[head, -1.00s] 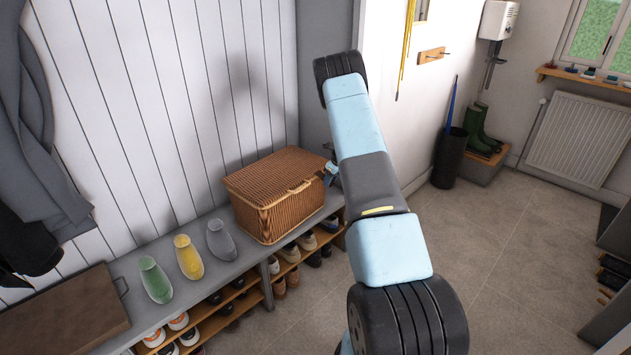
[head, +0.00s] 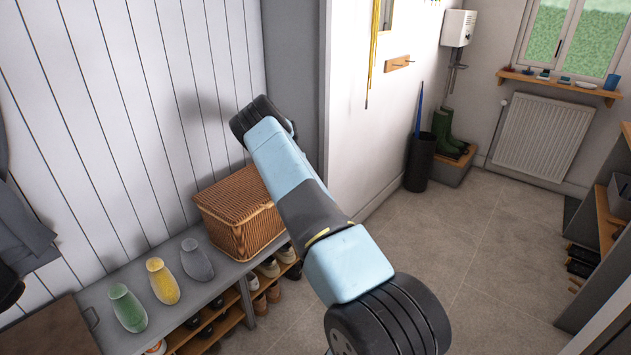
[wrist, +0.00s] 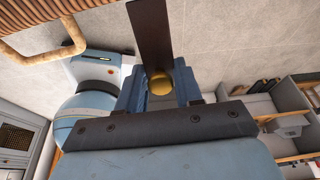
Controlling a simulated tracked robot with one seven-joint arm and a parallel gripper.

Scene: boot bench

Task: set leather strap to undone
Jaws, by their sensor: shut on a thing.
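The leather strap (wrist: 151,35) is a dark brown band in the wrist view, running from the top edge down to my gripper (wrist: 160,88). A round brass stud (wrist: 158,84) shows at its lower end, between the blue fingers. My gripper is shut on the strap at this end. The wicker basket (head: 226,208) stands on the grey bench in the head view, its right part covered by my arm. In the head view my arm hides my gripper and the strap. Whether the strap is fastened cannot be told.
Shoes fill the shelves below. A black bin (head: 420,160) and green boots (head: 447,130) stand farther back. The floor to the right is open.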

